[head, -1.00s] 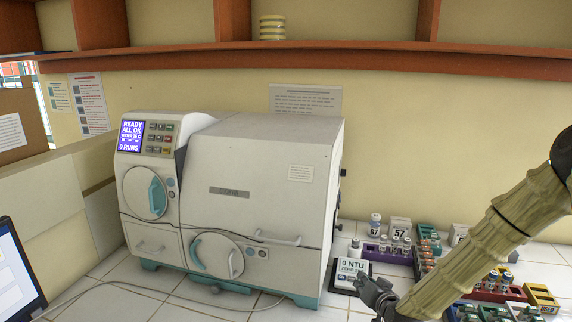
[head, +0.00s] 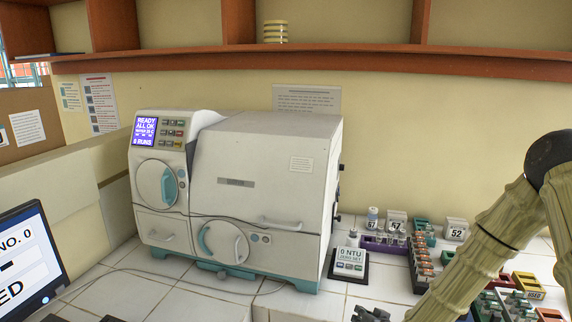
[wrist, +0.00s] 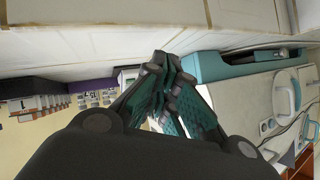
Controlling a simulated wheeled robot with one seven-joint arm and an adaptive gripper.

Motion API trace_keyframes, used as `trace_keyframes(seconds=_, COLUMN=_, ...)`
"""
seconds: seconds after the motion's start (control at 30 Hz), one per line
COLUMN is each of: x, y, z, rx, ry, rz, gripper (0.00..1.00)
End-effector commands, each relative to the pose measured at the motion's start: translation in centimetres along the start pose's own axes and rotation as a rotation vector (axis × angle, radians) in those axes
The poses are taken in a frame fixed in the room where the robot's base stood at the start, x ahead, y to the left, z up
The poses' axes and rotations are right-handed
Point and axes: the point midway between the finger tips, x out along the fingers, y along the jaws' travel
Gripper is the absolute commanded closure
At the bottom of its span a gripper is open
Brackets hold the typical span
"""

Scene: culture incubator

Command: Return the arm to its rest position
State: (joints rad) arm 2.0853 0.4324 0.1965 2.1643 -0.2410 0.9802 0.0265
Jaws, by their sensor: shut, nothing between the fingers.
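My arm comes in from the right in the head view, and my gripper (head: 370,314) shows only in part at the bottom edge, low over the tiled bench. In the wrist view my gripper (wrist: 170,85) has its two dark fingers with teal pads closed together, with nothing between them. The white incubator (head: 265,180) stands on the bench to the left of my gripper and beyond it. In the wrist view the incubator (wrist: 240,110) lies on the right, apart from the fingers.
A turbidity meter (head: 349,263) reading 0 NTU sits right of the incubator. Coloured racks with vials (head: 422,262) and number blocks (head: 456,229) fill the right of the bench. A laptop (head: 30,262) is at the left. The wooden shelf (head: 350,60) runs above. Bare tiles (head: 190,300) lie in front.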

Motion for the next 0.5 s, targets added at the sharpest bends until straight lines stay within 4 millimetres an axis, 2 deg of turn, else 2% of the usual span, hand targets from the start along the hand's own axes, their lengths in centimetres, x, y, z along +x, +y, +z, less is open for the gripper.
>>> trace_keyframes(seconds=0.17, x=-0.9, y=1.0, z=5.9, rx=-0.022, ry=-0.111, rz=0.033, gripper=1.0)
trace_keyframes(seconds=0.27, x=-2.1, y=2.0, z=10.3, rx=-0.038, ry=-0.2, rz=0.063, gripper=1.0)
trace_keyframes(seconds=0.37, x=-4.0, y=3.3, z=15.7, rx=-0.059, ry=-0.311, rz=0.101, gripper=1.0)
trace_keyframes(seconds=0.5, x=-7.5, y=5.2, z=22.7, rx=-0.09, ry=-0.467, rz=0.159, gripper=1.0)
